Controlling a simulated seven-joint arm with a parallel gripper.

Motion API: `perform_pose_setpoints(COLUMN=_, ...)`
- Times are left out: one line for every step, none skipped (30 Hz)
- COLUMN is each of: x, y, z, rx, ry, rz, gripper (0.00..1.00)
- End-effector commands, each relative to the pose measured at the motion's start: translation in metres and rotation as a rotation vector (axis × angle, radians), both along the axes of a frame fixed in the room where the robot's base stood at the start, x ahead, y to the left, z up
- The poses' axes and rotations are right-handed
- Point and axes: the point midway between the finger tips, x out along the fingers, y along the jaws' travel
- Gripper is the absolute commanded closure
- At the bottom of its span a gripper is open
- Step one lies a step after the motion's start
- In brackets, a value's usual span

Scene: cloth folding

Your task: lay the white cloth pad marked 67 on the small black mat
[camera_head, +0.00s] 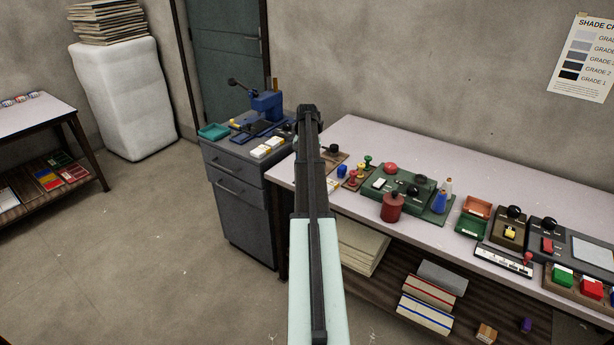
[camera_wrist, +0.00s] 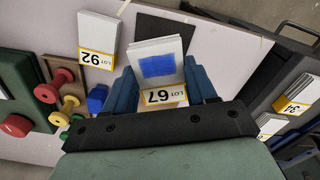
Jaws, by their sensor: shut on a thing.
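The white pad marked 67 (camera_wrist: 152,49) has a blue square on its top and a yellow-edged label facing my wrist. My gripper (camera_wrist: 162,70) is shut on it, with a blue finger at each side. The small black mat (camera_wrist: 163,26) shows just beyond the pad in the wrist view. The pad's far edge overlaps the mat in the picture; I cannot tell whether they touch. In the head view my own arm hides the pad, the mat and the fingers.
A white pad marked 92 (camera_wrist: 98,38) lies left of the mat on the pale table (camera_head: 362,128). Red and yellow stampers (camera_wrist: 62,78) and a blue block (camera_wrist: 97,98) stand nearby. A grey drawer cabinet (camera_head: 236,165) at the right in the wrist view bears a pad marked 34 (camera_wrist: 296,91).

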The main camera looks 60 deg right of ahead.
Motion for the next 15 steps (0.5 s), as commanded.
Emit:
perform_pose_setpoints(x=0.000, y=0.000, z=-0.008, rx=0.001, ry=0.000, rz=0.000, gripper=0.73)
perform_pose_setpoints(x=0.000, y=0.000, z=-0.012, rx=0.000, ry=0.000, rz=-0.001, gripper=0.73)
perform_pose_setpoints(x=0.000, y=0.000, z=-0.017, rx=0.000, ry=0.000, rz=-0.001, gripper=0.73)
perform_pose_setpoints(x=0.000, y=0.000, z=-0.019, rx=0.000, ry=0.000, rz=-0.001, gripper=0.73)
perform_pose_setpoints(x=0.000, y=0.000, z=-0.021, rx=0.000, ry=0.000, rz=-0.001, gripper=0.73)
perform_pose_setpoints(x=0.000, y=0.000, z=-0.023, rx=0.000, ry=0.000, rz=-0.001, gripper=0.73)
perform_pose_setpoints(x=0.000, y=0.000, z=-0.025, rx=0.000, ry=0.000, rz=-0.001, gripper=0.73)
perform_pose_setpoints(x=0.000, y=0.000, z=-0.027, rx=0.000, ry=0.000, rz=-0.001, gripper=0.73)
perform_pose_setpoints(x=0.000, y=0.000, z=-0.030, rx=0.000, ry=0.000, rz=-0.001, gripper=0.73)
perform_pose_setpoints(x=0.000, y=0.000, z=-0.034, rx=0.000, ry=0.000, rz=-0.001, gripper=0.73)
perform_pose_setpoints(x=0.000, y=0.000, z=-0.038, rx=0.000, ry=0.000, rz=-0.001, gripper=0.73)
perform_pose_setpoints(x=0.000, y=0.000, z=-0.043, rx=0.000, ry=0.000, rz=-0.001, gripper=0.73)
perform_pose_setpoints(x=0.000, y=0.000, z=-0.047, rx=0.001, ry=0.000, rz=-0.001, gripper=0.73)
perform_pose_setpoints(x=0.000, y=0.000, z=-0.051, rx=0.001, ry=0.000, rz=-0.001, gripper=0.73)
perform_pose_setpoints(x=0.000, y=0.000, z=-0.055, rx=0.000, ry=0.000, rz=-0.002, gripper=0.73)
